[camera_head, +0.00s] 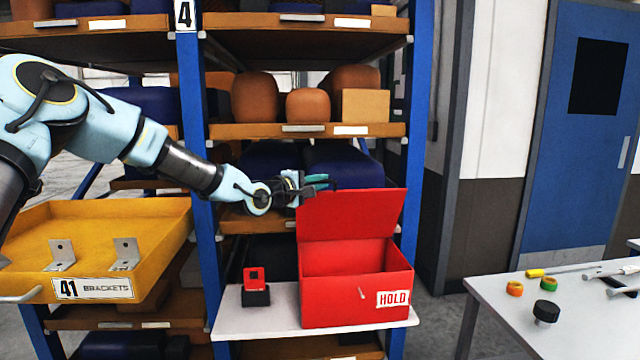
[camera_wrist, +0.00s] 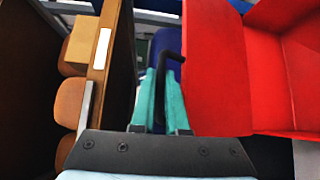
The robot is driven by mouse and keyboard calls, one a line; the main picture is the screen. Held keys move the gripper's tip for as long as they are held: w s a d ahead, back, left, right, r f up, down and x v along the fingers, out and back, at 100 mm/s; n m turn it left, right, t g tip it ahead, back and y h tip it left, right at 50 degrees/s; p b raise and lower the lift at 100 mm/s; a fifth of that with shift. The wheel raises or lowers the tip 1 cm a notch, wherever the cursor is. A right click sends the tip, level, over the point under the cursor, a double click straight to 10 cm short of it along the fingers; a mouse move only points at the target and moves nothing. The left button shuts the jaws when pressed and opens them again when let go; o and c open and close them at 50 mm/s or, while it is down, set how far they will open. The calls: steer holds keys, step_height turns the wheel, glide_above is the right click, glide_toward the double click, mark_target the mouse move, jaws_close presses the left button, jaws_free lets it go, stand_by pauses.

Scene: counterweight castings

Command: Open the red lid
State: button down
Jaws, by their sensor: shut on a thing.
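The red lid (camera_head: 350,214) stands raised, roughly upright, along the back of the red box (camera_head: 345,306), and the box's front opening shows. The box carries a HOLD label and sits on a white shelf. My gripper (camera_head: 320,182) is at the lid's upper left edge, with its teal fingers close together. In the wrist view my gripper (camera_wrist: 163,90) is shut on a dark bent handle (camera_wrist: 172,56) at the edge of the red lid (camera_wrist: 215,70). The fingers partly hide the handle.
A small red block on a black base (camera_head: 256,288) stands left of the box. Rack shelves with brown rounded things (camera_head: 255,97) are above. A blue rack post (camera_head: 413,130) is close right of the lid. A yellow bracket tray (camera_head: 160,240) is at left, a white table (camera_head: 500,310) at right.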

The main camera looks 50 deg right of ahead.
steer(key=c, duration=0.9)
jaws_free()
steer(key=a+b, duration=0.1)
steer(key=a, duration=0.2)
steer(key=a+b, duration=0.1)
steer(key=a, duration=0.3)
steer(key=s+a+b, duration=0.1)
steer(key=a, duration=0.2)
steer(key=shift+a+r+b, duration=0.3)
steer(key=shift+a+b, duration=0.05)
steer(key=shift+a, duration=0.05)
